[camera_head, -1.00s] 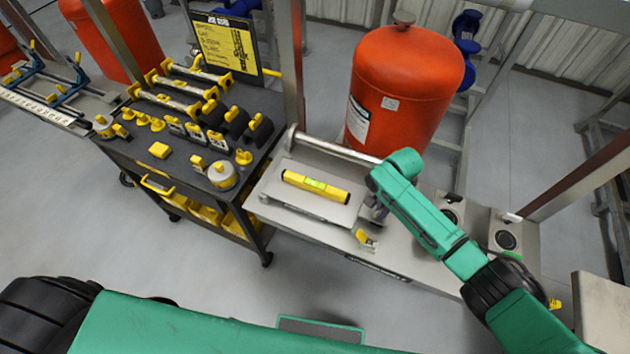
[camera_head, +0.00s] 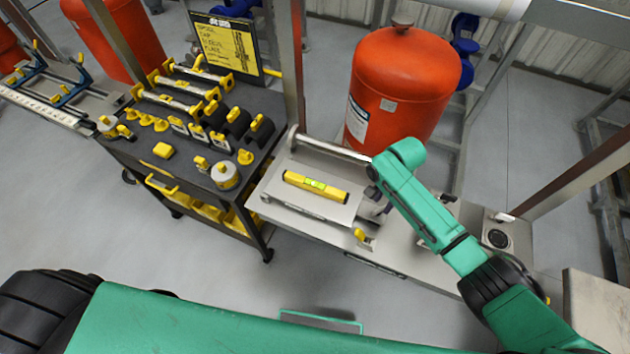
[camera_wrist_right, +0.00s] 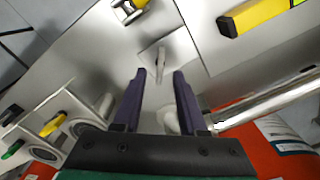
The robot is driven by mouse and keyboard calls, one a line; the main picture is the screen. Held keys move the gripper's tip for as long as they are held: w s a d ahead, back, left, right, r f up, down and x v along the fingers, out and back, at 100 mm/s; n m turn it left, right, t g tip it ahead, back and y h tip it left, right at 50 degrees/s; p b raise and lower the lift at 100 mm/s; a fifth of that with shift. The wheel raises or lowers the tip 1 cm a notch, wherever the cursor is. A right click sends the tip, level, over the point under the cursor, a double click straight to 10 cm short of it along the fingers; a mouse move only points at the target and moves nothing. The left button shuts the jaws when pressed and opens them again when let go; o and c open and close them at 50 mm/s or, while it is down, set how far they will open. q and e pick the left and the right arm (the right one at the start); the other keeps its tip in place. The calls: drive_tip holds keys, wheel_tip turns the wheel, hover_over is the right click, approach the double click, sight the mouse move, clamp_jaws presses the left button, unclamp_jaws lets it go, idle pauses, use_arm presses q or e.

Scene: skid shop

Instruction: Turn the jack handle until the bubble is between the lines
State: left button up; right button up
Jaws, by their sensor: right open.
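The yellow spirit level (camera_head: 316,187) lies on a grey metal plate (camera_head: 291,207) on the bench; its end also shows in the wrist view (camera_wrist_right: 262,13). Its green vial (camera_head: 317,184) faces up, but the bubble is too small to place between the lines. My right gripper (camera_wrist_right: 160,75) is open beside the plate's right edge. A small pale metal stem (camera_wrist_right: 160,57), which looks like the jack handle, stands just beyond and between its fingertips, not gripped. In the head view my right gripper (camera_head: 378,212) is partly hidden by its wrist. My left gripper is not in view.
A small yellow-topped fitting (camera_head: 362,238) stands near the plate's front right. A metal bar (camera_head: 330,145) runs along the bench's back, before a red tank (camera_head: 405,90). A dark tool cart (camera_head: 130,150) stands left. Round fittings (camera_head: 498,238) sit right on the bench.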

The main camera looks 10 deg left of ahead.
drive_tip(key=shift+r, duration=1.15)
drive_tip(key=n, duration=0.5)
drive_tip(key=shift+r, duration=0.3)
drive_tip(key=shift+n, duration=1)
drive_tip(key=shift+r, duration=0.1)
drive_tip(key=n, duration=0.4)
drive_tip(key=shift+r, duration=0.35)
